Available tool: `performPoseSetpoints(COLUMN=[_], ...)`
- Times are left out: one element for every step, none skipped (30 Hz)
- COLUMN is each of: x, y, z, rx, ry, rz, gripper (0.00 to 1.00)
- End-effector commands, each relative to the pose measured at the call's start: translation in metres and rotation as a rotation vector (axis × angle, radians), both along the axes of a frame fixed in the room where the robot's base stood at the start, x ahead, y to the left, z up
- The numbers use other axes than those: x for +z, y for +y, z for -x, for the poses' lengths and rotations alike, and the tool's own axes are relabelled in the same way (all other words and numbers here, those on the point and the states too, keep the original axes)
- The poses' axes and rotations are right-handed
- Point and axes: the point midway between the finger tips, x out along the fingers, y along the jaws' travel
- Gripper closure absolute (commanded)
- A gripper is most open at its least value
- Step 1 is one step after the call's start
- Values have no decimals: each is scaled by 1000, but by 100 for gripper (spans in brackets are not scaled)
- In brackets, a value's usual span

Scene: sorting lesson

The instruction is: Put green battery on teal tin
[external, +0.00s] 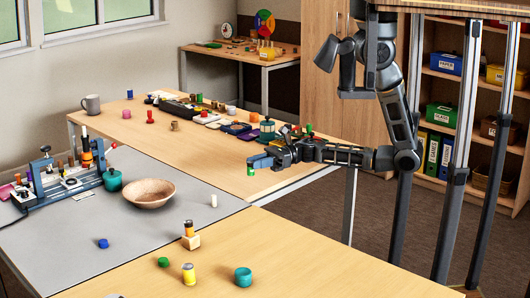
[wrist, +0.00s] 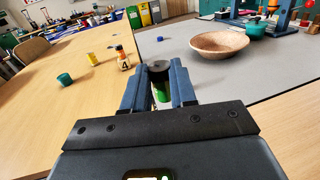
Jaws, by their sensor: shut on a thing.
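My gripper (external: 258,163) is shut on the green battery (external: 250,171), which hangs below the fingertips in the external view. In the wrist view the battery (wrist: 161,92) shows as a green body between the two blue fingers, with a dark round end above it. The fingers hide part of it. The teal tin (external: 243,277) is a short, round tin on the front wooden table, well away from my gripper. It also shows at the left of the wrist view (wrist: 64,79).
Near the tin are a yellow can (external: 189,274), a green cap (external: 163,262) and a small bottle on a pale block (external: 191,241). A wooden bowl (external: 149,194) and a lidded teal pot (external: 112,181) stand on the grey surface. The wood right of the tin is clear.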

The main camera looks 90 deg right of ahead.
Motion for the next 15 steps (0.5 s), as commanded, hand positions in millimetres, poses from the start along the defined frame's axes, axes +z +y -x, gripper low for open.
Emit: performPoseSetpoints(x=[-4, -7, -11, -14, -16, -20, -22, -24, -27, -28, -29, -31, -31, -32, -31], y=[1, 1, 1, 1, 1, 2, 2, 3, 5, 7, 10, 15, 19, 25, 36], z=[-14, -23, -35, -43, -51, -61, -68, -75, -83, -89, -95, -102, -107, -112, -118], rx=[-48, -81, -129, -164, -197, -238, -266, -293, -327, -348, -369, -393, -408, -421, -429], ry=[-4, -6, -7, -11, -12, -13, -16, -16, -16, -18, -17, -16, -15, -15, -12], rz=[-7, -9, -12, -12, -14, -13, -15, -14, -13, -12, -12, -9, -8, -5, -3], gripper=[100, 100, 100, 100, 100, 100, 100, 100, 100, 100, 100, 100, 100, 100, 100])
